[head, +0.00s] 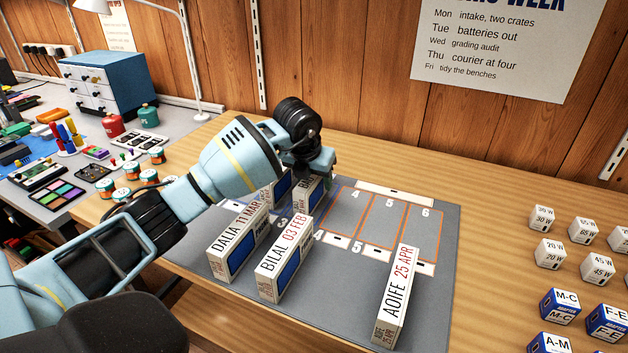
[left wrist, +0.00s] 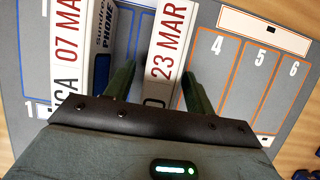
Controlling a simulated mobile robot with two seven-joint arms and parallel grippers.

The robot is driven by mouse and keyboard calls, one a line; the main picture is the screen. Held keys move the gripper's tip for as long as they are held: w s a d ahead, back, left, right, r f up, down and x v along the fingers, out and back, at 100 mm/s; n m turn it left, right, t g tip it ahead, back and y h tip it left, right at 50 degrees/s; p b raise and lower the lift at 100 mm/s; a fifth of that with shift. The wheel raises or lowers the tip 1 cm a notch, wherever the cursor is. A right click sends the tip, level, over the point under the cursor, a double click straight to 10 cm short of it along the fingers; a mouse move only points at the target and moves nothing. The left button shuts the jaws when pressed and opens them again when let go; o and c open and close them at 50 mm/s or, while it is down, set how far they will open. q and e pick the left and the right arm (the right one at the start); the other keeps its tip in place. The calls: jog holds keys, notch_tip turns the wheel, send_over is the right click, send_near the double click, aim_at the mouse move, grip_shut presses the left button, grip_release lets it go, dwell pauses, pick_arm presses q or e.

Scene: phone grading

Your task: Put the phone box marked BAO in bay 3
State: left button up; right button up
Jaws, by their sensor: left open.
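In the left wrist view, a white phone box reading "O 23 MAR" (left wrist: 165,52) stands between the fingers of my left gripper (left wrist: 159,72). In the head view, this box (head: 309,196) shows "BA" at its end, with the rest hidden by my left gripper (head: 312,172). The gripper is open, one finger on each side of the box. The box stands upright just left of bay 4 (left wrist: 228,75), where bay 3 lies; that bay's far number is hidden. My right gripper is not in view.
DALIA (head: 236,245), BILAL (head: 284,262) and AOIFE (head: 396,298) stand nearer on the grey mat (head: 340,308). Bays 4, 5 and 6 are empty. Small charger cubes (head: 549,253) stand right.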

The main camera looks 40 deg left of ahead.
pick_arm(q)
jog(key=p+v, duration=0.1)
jog(key=v, duration=1)
jog(key=shift+s+r, duration=0.15)
jog(key=shift+s, duration=0.1)
